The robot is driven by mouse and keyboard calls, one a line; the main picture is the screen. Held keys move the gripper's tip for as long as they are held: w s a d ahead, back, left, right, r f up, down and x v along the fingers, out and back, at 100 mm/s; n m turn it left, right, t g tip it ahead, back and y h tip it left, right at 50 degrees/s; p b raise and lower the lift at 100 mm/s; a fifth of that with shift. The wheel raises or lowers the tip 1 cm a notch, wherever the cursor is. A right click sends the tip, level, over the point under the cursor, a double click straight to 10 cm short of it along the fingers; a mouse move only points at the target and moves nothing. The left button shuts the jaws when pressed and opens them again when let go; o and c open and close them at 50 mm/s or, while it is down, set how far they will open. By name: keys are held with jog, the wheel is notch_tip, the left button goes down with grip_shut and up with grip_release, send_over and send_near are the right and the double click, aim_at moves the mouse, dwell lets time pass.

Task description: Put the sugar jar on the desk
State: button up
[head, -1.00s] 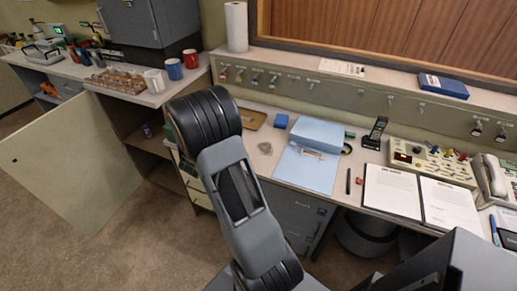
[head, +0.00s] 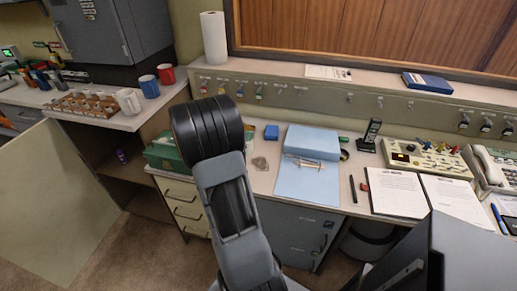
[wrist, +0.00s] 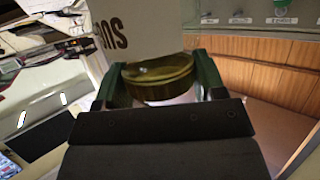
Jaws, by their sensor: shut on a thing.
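In the wrist view my gripper (wrist: 160,88) has its two green fingers closed on the sides of a round, olive-yellow, glassy thing (wrist: 160,72), which I take to be the sugar jar. In the head view my arm rises in the middle, but neither gripper nor jar can be made out. The desk (head: 261,183) has a pale top, with drawers below, and runs to the right behind my arm.
Mugs (head: 149,87) stand on the left counter. An open cabinet door (head: 45,200) stands below it.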

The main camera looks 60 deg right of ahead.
jog(key=shift+s+d+f+b, duration=0.4)
jog(key=shift+d+f, duration=0.55)
jog(key=shift+f, duration=0.65)
jog(key=shift+s+d+f+b, duration=0.2)
jog(key=shift+s+d+f, duration=0.6)
jog(key=shift+f, duration=0.8)
jog(key=shift+s+d+f+b, duration=0.35)
jog(key=shift+d+f, duration=0.7)
jog(key=shift+f, duration=0.55)
jog(key=o, duration=1.2)
jog(key=shift+f, duration=0.1)
